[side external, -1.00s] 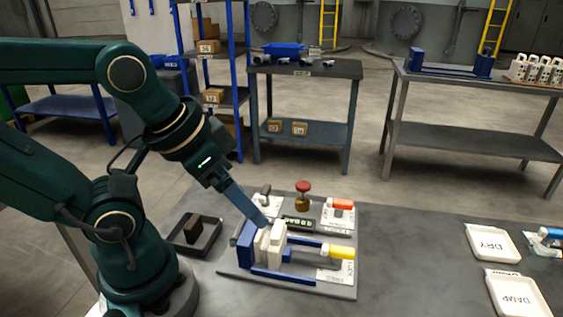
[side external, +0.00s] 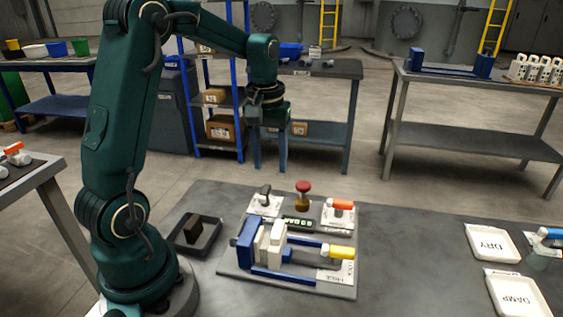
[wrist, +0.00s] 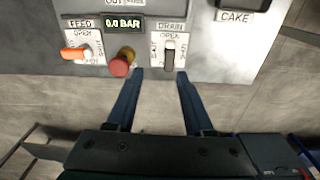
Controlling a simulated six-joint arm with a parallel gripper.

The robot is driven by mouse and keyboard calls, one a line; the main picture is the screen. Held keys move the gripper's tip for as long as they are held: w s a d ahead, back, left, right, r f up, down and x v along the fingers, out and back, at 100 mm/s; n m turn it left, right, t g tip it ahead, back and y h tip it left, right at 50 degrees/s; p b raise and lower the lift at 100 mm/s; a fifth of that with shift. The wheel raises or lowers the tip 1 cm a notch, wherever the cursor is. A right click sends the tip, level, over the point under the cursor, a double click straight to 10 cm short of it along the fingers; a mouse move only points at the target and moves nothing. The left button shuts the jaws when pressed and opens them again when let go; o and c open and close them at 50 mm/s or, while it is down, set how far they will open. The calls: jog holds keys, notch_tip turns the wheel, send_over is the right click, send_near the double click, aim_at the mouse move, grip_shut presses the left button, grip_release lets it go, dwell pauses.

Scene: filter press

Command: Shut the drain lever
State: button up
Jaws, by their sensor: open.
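The drain lever (wrist: 169,56) has a dark and pale handle on a white plate marked DRAIN. In the wrist view its handle runs up and down the picture, just below the word OPEN; the side lettering is too small to read. In the side external view the lever (side external: 265,193) stands at the back left of the press board. My gripper (side external: 268,170) points down above and behind it. In the wrist view my gripper (wrist: 160,73) is open and empty, its two fingers spread apart, with the lever just beyond the tips.
The orange feed lever (wrist: 75,53), red knob (wrist: 121,63) and 0.0 BAR display (wrist: 123,24) are beside the drain plate. The press plates (side external: 270,245) and yellow handle (side external: 341,251) lie in front. A dark tray (side external: 213,247) holds a brown block at left.

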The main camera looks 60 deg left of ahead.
aim_at(265, 190)
jog(key=f, duration=0.1)
jog(key=a+f, duration=0.1)
jog(key=shift+s+a+f+n+g, duration=0.2)
jog(key=shift+s+f+n+g, duration=0.1)
jog(key=shift+s+f+g, duration=0.1)
jog(key=shift+f, duration=2.15)
grip_shut()
